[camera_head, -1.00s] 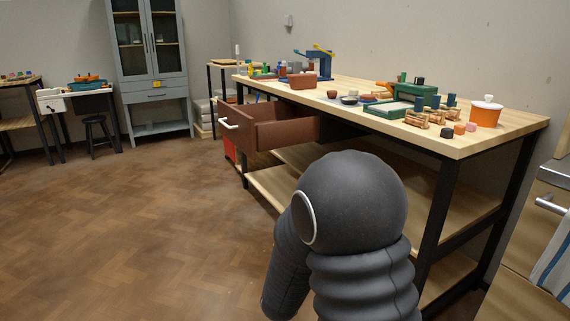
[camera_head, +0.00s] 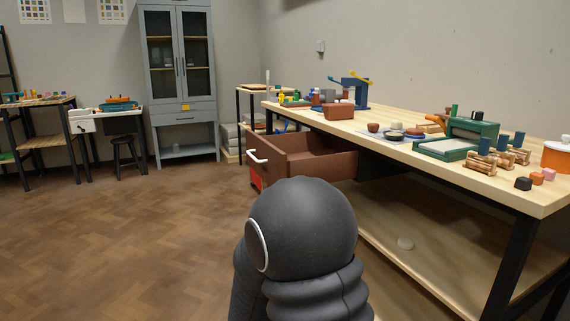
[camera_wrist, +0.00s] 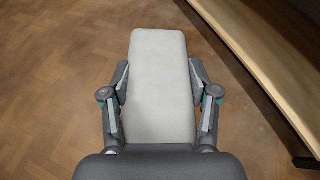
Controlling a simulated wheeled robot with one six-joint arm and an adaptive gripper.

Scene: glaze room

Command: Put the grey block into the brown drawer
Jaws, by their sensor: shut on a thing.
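The grey block (camera_wrist: 160,85) is a long light-grey piece. In the wrist view it lies between the fingers of my gripper (camera_wrist: 160,100), which is shut on its two sides and holds it above the floor. The brown drawer (camera_head: 302,157) is pulled out from under the wooden workbench in the head view, with a white handle on its front. Its visible inside looks empty. My gripper and the block do not show in the head view, where my dark arm covers the lower middle.
The workbench (camera_head: 400,140) carries a brown box (camera_head: 338,111), a green press (camera_head: 470,137), small bowls and several blocks. A grey cabinet (camera_head: 180,80) stands at the back. The floor on the left is clear.

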